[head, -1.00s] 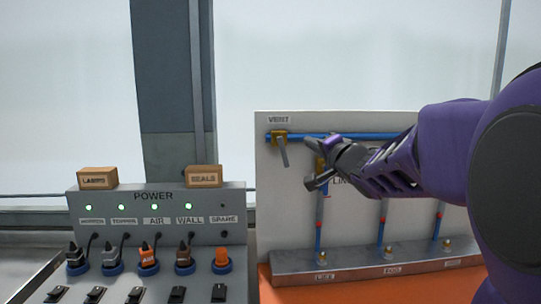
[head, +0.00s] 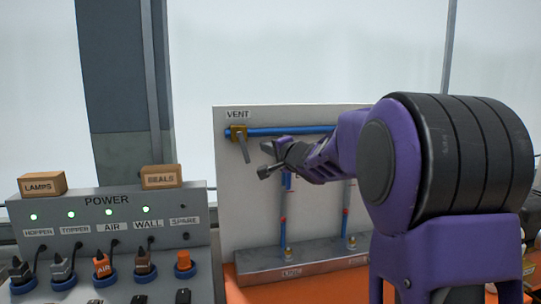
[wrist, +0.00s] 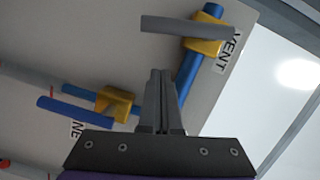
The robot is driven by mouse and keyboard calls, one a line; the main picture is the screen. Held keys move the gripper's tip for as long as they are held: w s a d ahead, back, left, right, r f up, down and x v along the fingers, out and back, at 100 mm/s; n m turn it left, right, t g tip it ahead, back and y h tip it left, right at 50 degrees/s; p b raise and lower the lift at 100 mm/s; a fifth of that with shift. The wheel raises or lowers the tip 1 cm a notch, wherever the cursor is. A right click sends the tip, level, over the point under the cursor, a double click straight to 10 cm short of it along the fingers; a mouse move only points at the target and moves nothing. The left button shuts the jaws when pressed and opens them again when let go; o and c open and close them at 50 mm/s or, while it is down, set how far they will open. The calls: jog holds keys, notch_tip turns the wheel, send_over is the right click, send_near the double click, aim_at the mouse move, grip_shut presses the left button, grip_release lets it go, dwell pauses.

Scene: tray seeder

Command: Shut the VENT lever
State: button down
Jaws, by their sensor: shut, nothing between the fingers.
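The VENT lever (head: 243,150) is a grey bar on a yellow valve body (head: 237,132), under the VENT label at the panel's upper left. It hangs down, slightly tilted, across the blue pipe (head: 285,131). In the wrist view the grey lever (wrist: 182,25) and its yellow body (wrist: 205,33) are near the top. My gripper (head: 264,160) is just right of the lever in the head view. In the wrist view its fingers (wrist: 160,75) are together and empty, with a visible gap between their tips and the lever.
A second yellow valve (wrist: 113,103) with a blue lever (wrist: 72,112) is left of my fingers in the wrist view. Lower pipes run down to a grey ledge (head: 262,262). A POWER box (head: 105,214) with plugs and two small boxes stands left.

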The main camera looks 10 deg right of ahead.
aim_at(243, 147)
jog(key=shift+s+a+f+b, duration=0.2)
jog(key=shift+s+a+b, duration=0.35)
jog(key=shift+a, duration=0.3)
jog(key=shift+s+a+f+b, duration=0.2)
jog(key=shift+s+a+b, duration=0.3)
jog(key=shift+a, duration=0.35)
jog(key=shift+r+p, duration=0.1)
jog(key=shift+p, duration=0.35)
jog(key=shift+a+f+m+t+p, duration=0.2)
jog(key=shift+a+f+m+p, duration=0.15)
jog(key=shift+m+p, duration=0.5)
jog(key=shift+a+f+m+t+p, duration=0.2)
jog(key=shift+a+m+p, duration=0.1)
jog(key=shift+m+p, duration=0.5)
jog(key=shift+w, duration=0.15)
